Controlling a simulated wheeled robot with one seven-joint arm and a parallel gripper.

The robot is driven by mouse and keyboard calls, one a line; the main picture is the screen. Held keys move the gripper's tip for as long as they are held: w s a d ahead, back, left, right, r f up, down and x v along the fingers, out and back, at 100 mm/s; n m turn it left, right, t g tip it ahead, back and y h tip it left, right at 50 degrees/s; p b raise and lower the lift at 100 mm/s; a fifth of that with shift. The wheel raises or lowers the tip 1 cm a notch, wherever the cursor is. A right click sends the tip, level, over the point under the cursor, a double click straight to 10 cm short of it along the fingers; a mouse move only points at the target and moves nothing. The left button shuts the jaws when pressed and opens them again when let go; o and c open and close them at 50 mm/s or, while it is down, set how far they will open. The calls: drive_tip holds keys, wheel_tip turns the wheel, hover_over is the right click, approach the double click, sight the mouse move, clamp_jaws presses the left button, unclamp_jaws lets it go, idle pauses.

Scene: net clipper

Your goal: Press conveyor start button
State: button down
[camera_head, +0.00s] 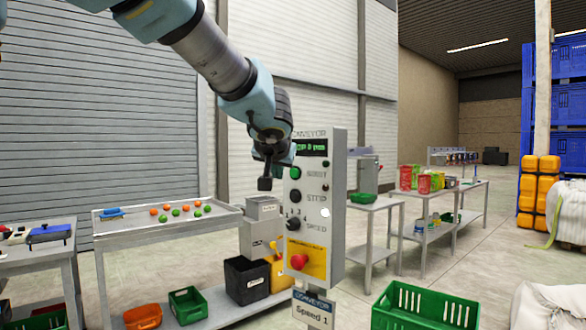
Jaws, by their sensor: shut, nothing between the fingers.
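The conveyor control box (331,212) is a grey upright panel in the middle of the head view, with a small green display at its top. Its green start button (296,173) sits below the display at the left of the face. A black stop button (295,196), a speed knob (293,224) and a red emergency button (299,261) on a yellow plate are below it. My gripper (265,184) hangs from the arm just left of the panel, close to the start button's height. It is shut and empty. I cannot tell whether it touches the panel.
A tray table (112,230) with several orange and green balls stands at the left. A green crate (425,307) is at front right. A "Speed 1" sign (313,308) hangs below the panel.

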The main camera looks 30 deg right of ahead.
sight(289, 178)
drive_tip(key=shift+w+d, duration=0.3)
drive_tip(key=shift+d, duration=0.35)
drive_tip(key=shift+w+d, duration=0.3)
drive_tip(key=shift+d, duration=0.3)
idle(1.2)
drive_tip(key=shift+w+d+b, duration=0.15)
drive_tip(key=shift+d+b, duration=0.25)
drive_tip(key=shift+w+d, duration=0.2)
drive_tip(key=shift+d, duration=0.2)
idle(0.6)
idle(0.3)
drive_tip(key=shift+s+a+b, duration=0.35)
drive_tip(key=shift+a+b, duration=0.4)
drive_tip(key=shift+b, duration=0.05)
